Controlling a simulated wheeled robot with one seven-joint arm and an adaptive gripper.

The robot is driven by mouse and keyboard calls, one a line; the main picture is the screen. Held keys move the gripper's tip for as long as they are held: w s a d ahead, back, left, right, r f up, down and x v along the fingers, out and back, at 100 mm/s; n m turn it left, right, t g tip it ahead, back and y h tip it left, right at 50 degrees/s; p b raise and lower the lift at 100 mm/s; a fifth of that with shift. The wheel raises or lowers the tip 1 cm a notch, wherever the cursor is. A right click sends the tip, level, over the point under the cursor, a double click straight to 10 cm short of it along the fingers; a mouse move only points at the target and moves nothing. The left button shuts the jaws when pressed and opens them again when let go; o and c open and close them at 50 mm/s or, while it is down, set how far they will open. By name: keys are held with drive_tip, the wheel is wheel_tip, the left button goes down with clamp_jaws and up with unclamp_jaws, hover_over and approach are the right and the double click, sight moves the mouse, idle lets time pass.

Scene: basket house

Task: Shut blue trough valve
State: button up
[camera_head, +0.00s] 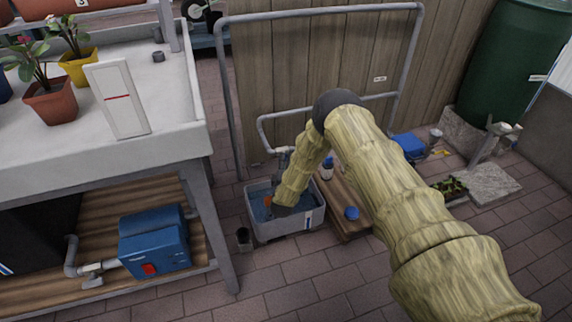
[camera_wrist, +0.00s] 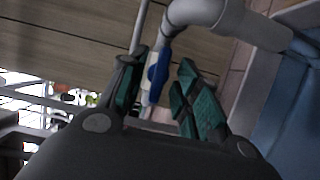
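The light-grey trough (camera_head: 300,222) stands on the paved floor, with blue inside it. A grey pipe (camera_head: 262,130) comes down from the fence side to its back edge. My gripper (camera_wrist: 157,68) is open, its two green-padded fingers apart. A blue valve handle (camera_wrist: 158,74) with a white part beside it shows in the gap between the fingertips in the wrist view. I cannot tell if either finger touches it. A thick grey pipe elbow (camera_wrist: 200,12) is just above. In the head view my arm reaches down over the trough and hides the handle.
A wooden platform (camera_head: 346,205) with a bottle (camera_head: 327,168) and a blue cap-like item (camera_head: 351,213) is right of the trough. A dark cup (camera_head: 243,240) stands left. The potting table (camera_head: 165,140) is further left. Paving in front is clear.

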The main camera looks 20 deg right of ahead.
drive_tip(key=shift+w+d, duration=0.1)
drive_tip(key=shift+w, duration=0.15)
clamp_jaws()
